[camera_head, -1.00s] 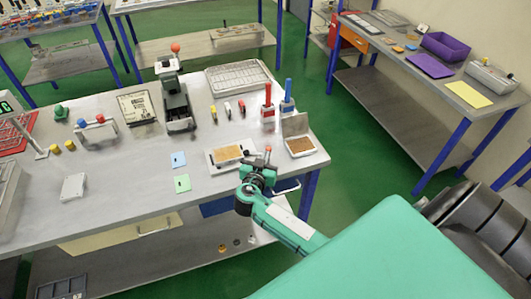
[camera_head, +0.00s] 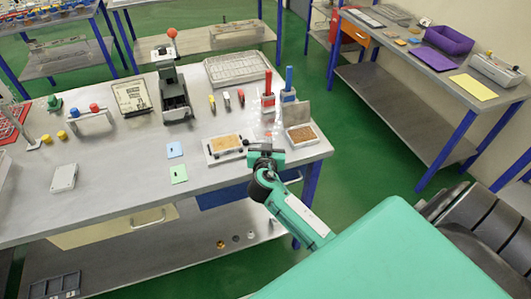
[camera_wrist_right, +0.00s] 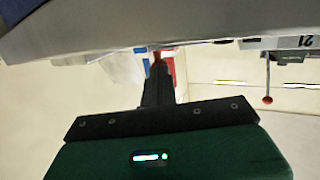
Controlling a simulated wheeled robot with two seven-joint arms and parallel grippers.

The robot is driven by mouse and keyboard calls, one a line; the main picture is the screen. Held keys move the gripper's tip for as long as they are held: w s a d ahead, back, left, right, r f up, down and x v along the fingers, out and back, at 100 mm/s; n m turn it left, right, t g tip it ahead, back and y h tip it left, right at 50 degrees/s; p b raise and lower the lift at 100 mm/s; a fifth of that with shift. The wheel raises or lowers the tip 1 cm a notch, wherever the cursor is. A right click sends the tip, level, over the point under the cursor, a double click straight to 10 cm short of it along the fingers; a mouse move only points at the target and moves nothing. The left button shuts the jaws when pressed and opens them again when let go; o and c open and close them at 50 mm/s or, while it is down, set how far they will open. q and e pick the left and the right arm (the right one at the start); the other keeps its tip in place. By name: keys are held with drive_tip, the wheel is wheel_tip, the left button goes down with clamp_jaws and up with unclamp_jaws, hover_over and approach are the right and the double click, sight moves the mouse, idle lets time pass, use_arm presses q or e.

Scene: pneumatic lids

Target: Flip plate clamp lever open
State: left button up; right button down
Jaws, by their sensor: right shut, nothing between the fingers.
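A white plate fixture with a brown plate (camera_head: 224,145), which looks like the plate clamp, lies near the table's front right edge. My right gripper (camera_head: 265,150) is at its right end, shut and empty. In the right wrist view the shut dark fingers (camera_wrist_right: 158,82) point at a small orange-red tip (camera_wrist_right: 157,56), probably the lever's knob. That tip sits at or just beyond the fingertips; I cannot tell if they touch. In the head view the lever is hidden by my gripper. My left gripper is not in view.
A box with a raised lid and brown contents (camera_head: 302,134) stands close right of my gripper. Red (camera_head: 268,98) and blue (camera_head: 288,88) handled tools stand behind. A toggle press (camera_head: 173,85) and wire tray (camera_head: 238,70) are farther back. Blue and green cards lie left.

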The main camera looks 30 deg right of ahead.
drive_tip(key=shift+w+d+n+t+y, duration=0.3)
drive_tip(key=shift+d+n+t+y, duration=0.3)
drive_tip(key=shift+n+y, duration=0.25)
drive_tip(key=shift+w+d+r+n+t+y, duration=0.1)
drive_tip(key=shift+w+d+n+t+y, duration=0.15)
drive_tip(key=shift+n+y, duration=0.3)
drive_tip(key=shift+w+d+n+t+y, duration=0.2)
drive_tip(key=shift+n+t+y, duration=0.15)
drive_tip(key=shift+y, duration=0.25)
drive_tip(key=shift+a, duration=0.1)
